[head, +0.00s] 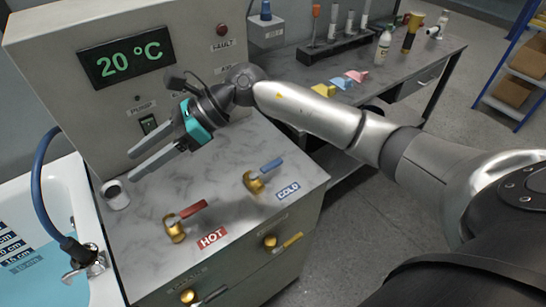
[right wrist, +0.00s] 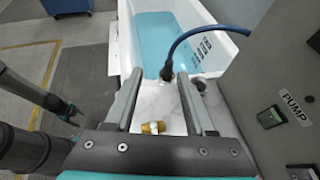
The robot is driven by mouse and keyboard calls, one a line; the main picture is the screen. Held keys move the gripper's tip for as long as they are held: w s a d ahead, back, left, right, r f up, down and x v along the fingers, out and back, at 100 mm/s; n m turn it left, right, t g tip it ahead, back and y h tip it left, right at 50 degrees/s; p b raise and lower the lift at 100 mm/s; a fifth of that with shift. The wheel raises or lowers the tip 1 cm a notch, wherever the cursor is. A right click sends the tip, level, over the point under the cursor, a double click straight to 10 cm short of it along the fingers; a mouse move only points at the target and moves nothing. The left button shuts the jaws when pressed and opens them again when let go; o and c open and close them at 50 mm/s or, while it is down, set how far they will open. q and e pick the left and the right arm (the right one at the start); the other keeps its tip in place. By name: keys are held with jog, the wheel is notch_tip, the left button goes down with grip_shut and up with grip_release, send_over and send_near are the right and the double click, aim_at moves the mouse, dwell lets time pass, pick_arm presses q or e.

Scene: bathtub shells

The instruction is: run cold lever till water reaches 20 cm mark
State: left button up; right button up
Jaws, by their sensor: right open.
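The cold lever (head: 265,173) is a brass valve with a blue handle on the grey marble top, beside the COLD label (head: 288,189). My right gripper (head: 131,157) is open and empty, above the counter's left part and away from the cold lever. A brass fitting (right wrist: 153,128) shows below its fingers in the right wrist view; I cannot tell which lever it is. Blue water (head: 40,275) stands in the white tub (head: 70,185). The depth marks (head: 12,243) are cut off by the picture edge. My left gripper (right wrist: 70,115) shows small at left in the right wrist view.
The red-handled hot lever (head: 185,220) is left of the cold lever. A blue hose (head: 40,180) runs to a tap at the tub rim. The panel has a 20 °C display (head: 125,62) and a pump switch (head: 148,125). A bench with bottles stands behind.

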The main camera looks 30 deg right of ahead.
jog(key=w+d+f+n+g+h, duration=0.1)
jog(key=d+f+n+h, duration=0.1)
jog(key=d+h, duration=0.35)
jog(key=w+d+f+n+h, duration=0.1)
jog(key=d+f+h, duration=0.1)
jog(key=d, duration=0.6)
jog(key=g+h, duration=0.1)
jog(key=h, duration=0.4)
send_near(273, 163)
notch_tip(273, 163, down, 8)
jog(key=shift+a+f, duration=0.1)
jog(key=shift+a, duration=0.1)
grip_shut()
